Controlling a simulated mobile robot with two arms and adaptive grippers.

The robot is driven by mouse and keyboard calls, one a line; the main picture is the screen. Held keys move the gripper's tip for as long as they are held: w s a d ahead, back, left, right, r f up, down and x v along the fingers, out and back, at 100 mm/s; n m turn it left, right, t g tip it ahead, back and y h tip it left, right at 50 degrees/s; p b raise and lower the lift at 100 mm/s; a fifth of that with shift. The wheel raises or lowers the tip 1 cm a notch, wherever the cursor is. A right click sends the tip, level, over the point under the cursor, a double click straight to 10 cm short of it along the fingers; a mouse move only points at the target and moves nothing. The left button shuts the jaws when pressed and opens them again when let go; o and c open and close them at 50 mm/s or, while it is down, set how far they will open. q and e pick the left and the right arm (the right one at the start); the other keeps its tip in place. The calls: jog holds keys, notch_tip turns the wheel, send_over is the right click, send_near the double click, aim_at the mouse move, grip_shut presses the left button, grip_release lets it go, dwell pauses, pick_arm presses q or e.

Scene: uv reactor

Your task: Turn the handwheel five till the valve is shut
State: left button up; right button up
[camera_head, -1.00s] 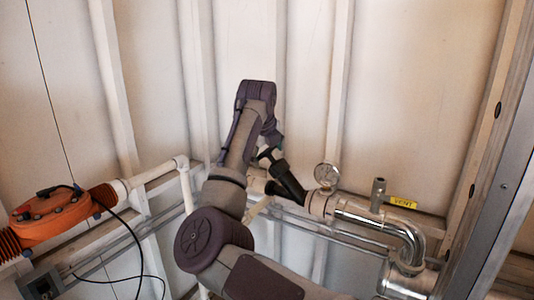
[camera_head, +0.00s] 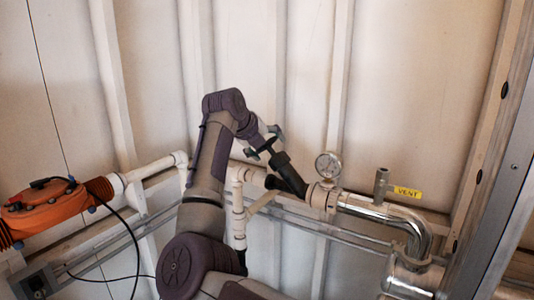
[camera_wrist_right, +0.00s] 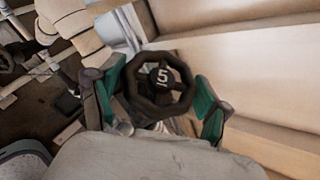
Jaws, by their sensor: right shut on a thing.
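Handwheel five (camera_wrist_right: 160,77) is a dark wheel with a white 5 on its hub, in the middle of the right wrist view. In the head view the handwheel (camera_head: 264,149) sits edge-on at the top of a tilted black valve stem. My right gripper (camera_wrist_right: 154,98) has its green-padded fingers on either side of the wheel and is shut on it. In the head view my right gripper (camera_head: 263,143) comes to the wheel from the upper left. The valve body (camera_head: 291,181) is black and joins the pipe below. My left gripper is not in view.
A pressure gauge (camera_head: 328,165) stands right of the valve. A vent stub (camera_head: 381,184) with a yellow label (camera_head: 407,192) and a chrome pipe (camera_head: 385,215) lie further right. An orange unit (camera_head: 45,208) with a black cable is at left. A ribbed wall stands behind.

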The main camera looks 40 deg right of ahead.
jog(key=shift+f+m+g+h+b, duration=0.15)
jog(key=shift+m+g+h+b, duration=0.15)
jog(key=shift+m+g+h, duration=1.3)
jog(key=shift+m+h, duration=0.5)
jog(key=shift+m, duration=0.1)
jog(key=m+g+h, duration=0.1)
jog(key=m+g, duration=0.2)
jog(key=shift+w+h, duration=0.1)
jog(key=shift+h, duration=0.2)
jog(key=shift+m+g+h, duration=0.3)
jog(key=shift+m+g, duration=1.2)
jog(key=shift+m+g, duration=0.5)
jog(key=o, duration=1.1)
jog(key=shift+n+t, duration=0.3)
